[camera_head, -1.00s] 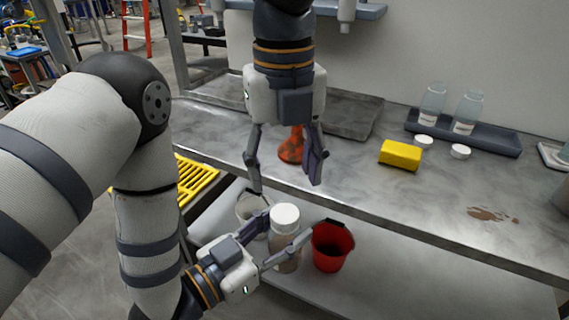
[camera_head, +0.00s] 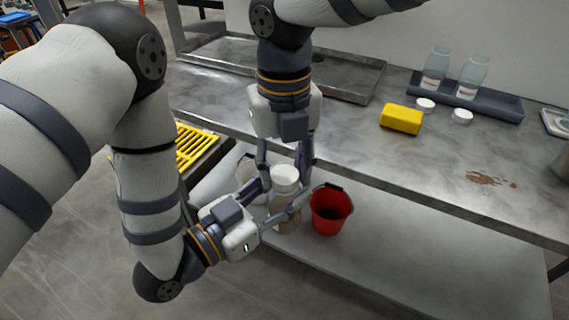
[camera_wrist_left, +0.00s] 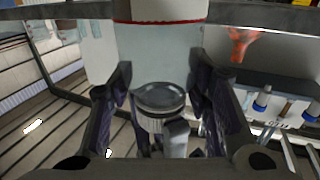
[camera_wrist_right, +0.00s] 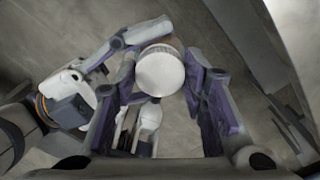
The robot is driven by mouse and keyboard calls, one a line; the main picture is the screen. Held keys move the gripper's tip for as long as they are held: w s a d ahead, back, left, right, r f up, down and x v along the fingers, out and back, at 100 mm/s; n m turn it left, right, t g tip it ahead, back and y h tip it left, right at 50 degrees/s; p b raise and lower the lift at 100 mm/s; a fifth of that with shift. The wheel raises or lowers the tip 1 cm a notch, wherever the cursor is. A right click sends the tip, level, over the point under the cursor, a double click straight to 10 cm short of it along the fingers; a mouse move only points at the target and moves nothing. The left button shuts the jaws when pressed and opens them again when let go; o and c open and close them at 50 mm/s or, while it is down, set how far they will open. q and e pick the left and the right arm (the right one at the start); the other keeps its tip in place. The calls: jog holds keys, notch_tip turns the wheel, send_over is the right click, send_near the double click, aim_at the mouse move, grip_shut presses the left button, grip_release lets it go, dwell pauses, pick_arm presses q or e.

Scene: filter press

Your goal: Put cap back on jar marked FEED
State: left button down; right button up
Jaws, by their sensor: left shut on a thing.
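A jar with brownish contents (camera_head: 287,221) and a white cap (camera_head: 285,178) is over the lower shelf. My left gripper (camera_head: 279,201) is shut around the jar from the left. In the left wrist view a pale cylinder (camera_wrist_left: 160,50) fills the space between its fingers. My right gripper (camera_head: 283,168) points down, its fingers on either side of the white cap, which also shows in the right wrist view (camera_wrist_right: 160,72); contact is unclear. Two clear bottles (camera_head: 436,70) (camera_head: 472,77) stand at the back, two white caps (camera_head: 426,105) (camera_head: 462,116) before them. No label is readable.
The bottles stand in a dark tray (camera_head: 508,108). A yellow block (camera_head: 401,119) lies on the bench near the caps, with a brown stain (camera_head: 491,179) to its right.

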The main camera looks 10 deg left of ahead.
jog(key=c, duration=0.5)
jog(key=o, duration=1.3)
jog(key=shift+r, duration=0.1)
jog(key=shift+r, duration=2.15)
notch_tip(320, 180, up, 4)
jog(key=shift+f, duration=0.2)
jog(key=shift+c, duration=0.5)
jog(key=shift+f, duration=4.1)
